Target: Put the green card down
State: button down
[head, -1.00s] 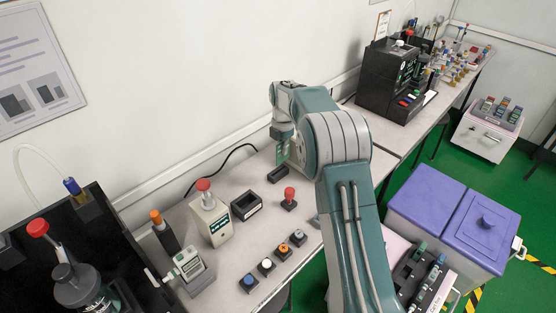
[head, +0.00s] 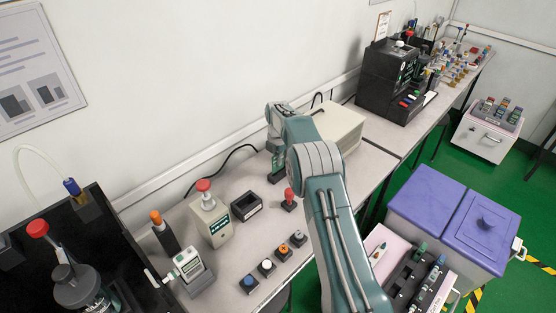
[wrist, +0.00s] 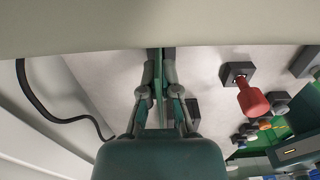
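My gripper (wrist: 159,72) is shut on the green card (wrist: 158,84), which shows as a thin upright strip between the fingers in the wrist view. In the head view the card (head: 276,161) hangs below my gripper (head: 277,153). Its lower end is at the small black holder (head: 277,179) on the bench. I cannot tell whether the card is in the holder or just above it; the fingers and card hide much of the contact.
A red-knobbed plunger (head: 289,198) stands close in front, and an open black box (head: 246,206) lies to the left. A beige case (head: 340,130) stands behind my arm on the right. A black cable (head: 215,165) runs along the wall. Several small buttons (head: 266,265) line the front.

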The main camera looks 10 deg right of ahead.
jog(key=shift+f, duration=0.4)
jog(key=shift+f, duration=0.2)
jog(key=c, duration=0.8)
grip_release()
